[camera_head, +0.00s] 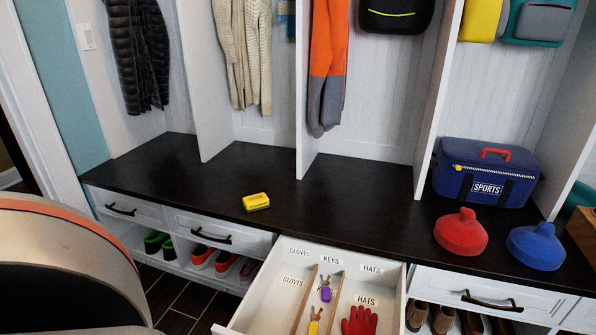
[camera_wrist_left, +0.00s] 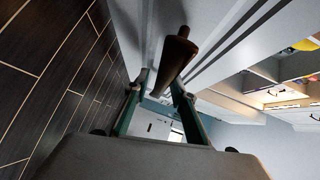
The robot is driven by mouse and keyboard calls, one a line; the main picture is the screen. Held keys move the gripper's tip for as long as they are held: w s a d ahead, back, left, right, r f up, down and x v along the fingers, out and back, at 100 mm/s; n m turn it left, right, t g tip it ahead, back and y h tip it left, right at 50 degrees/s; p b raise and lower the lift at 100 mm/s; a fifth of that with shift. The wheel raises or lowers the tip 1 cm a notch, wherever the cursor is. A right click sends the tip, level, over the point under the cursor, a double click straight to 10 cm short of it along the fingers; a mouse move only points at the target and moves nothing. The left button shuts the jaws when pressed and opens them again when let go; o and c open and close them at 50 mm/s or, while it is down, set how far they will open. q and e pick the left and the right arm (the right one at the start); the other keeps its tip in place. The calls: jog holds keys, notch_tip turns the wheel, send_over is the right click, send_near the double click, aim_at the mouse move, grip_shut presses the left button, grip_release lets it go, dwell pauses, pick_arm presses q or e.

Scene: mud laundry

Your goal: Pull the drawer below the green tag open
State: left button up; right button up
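One drawer (camera_head: 386,277) in the middle of the bench is pulled out. Inside are wooden dividers, labels reading gloves, keys and hats, a red glove (camera_head: 359,322) and small key-like items (camera_head: 326,290). Its front lies below the head view. No green tag shows in either view. In the left wrist view, my left gripper (camera_wrist_left: 160,84) has its fingers on either side of a dark drawer handle (camera_wrist_left: 176,57) and appears shut on it. My left arm (camera_head: 70,265) fills the head view's lower left. My right gripper is not in view.
Shut drawers with dark handles flank it at left (camera_head: 197,229) and right (camera_head: 500,297). Shoes (camera_head: 215,260) sit on shelves below. The dark bench top (camera_head: 335,195) bears a yellow block (camera_head: 256,202), a sports bag (camera_head: 480,172), and red (camera_head: 461,234) and blue (camera_head: 536,247) round-bodied objects.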

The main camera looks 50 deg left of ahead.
pick_arm(q)
jog(key=v, duration=1.2)
